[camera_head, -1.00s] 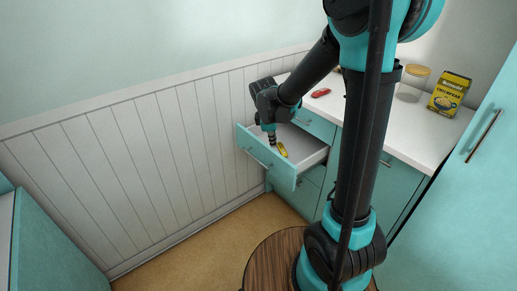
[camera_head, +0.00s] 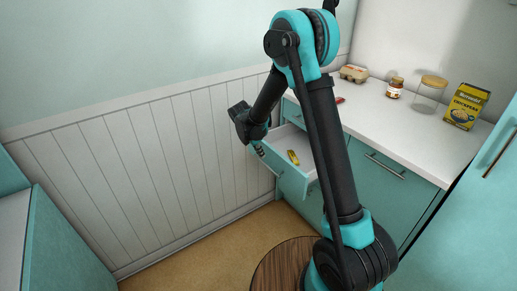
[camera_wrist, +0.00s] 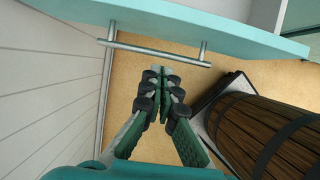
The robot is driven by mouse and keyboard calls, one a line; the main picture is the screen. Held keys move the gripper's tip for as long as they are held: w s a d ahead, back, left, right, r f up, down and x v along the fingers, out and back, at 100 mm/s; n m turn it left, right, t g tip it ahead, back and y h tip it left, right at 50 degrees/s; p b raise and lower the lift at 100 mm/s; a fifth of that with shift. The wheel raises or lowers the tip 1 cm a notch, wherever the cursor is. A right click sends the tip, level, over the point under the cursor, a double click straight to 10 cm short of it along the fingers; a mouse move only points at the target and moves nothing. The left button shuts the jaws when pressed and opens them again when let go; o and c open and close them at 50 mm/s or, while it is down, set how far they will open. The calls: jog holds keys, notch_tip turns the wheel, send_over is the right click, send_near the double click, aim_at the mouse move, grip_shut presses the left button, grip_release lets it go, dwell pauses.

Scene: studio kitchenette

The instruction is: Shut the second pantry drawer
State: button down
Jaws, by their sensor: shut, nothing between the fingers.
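A teal drawer (camera_head: 291,178) stands pulled out of the counter unit, one level below the top drawer, with a yellow item (camera_head: 293,157) lying inside. In the wrist view its teal front (camera_wrist: 225,35) crosses the top, with its grey bar handle (camera_wrist: 150,49) below. My gripper (camera_head: 262,152) is at the outer side of the drawer front, near its left part. In the wrist view my gripper (camera_wrist: 160,73) is shut and empty, its fingertips close to the handle. I cannot tell whether they touch it.
The white counter (camera_head: 400,125) holds an egg carton (camera_head: 354,73), a small jar (camera_head: 395,87), a glass jar (camera_head: 430,94) and a yellow box (camera_head: 466,106). A panelled wall (camera_head: 130,190) runs close on the left. The floor (camera_head: 205,255) in front is bare.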

aim_at(270, 155)
jog(key=w+d+f, duration=0.2)
jog(key=d+f, duration=0.1)
jog(key=shift+w+d+f, duration=0.1)
jog(key=shift+f, duration=0.05)
jog(key=shift+w+d, duration=0.45)
jog(key=shift+d, duration=0.15)
jog(key=w+d, duration=0.3)
jog(key=d, duration=0.1)
jog(key=w+d, duration=0.2)
jog(key=d, duration=0.2)
jog(key=w+d, duration=0.3)
jog(key=d, duration=0.1)
jog(key=shift+w, duration=0.35)
jog(key=shift+s+a, duration=0.1)
jog(key=shift+a, duration=0.05)
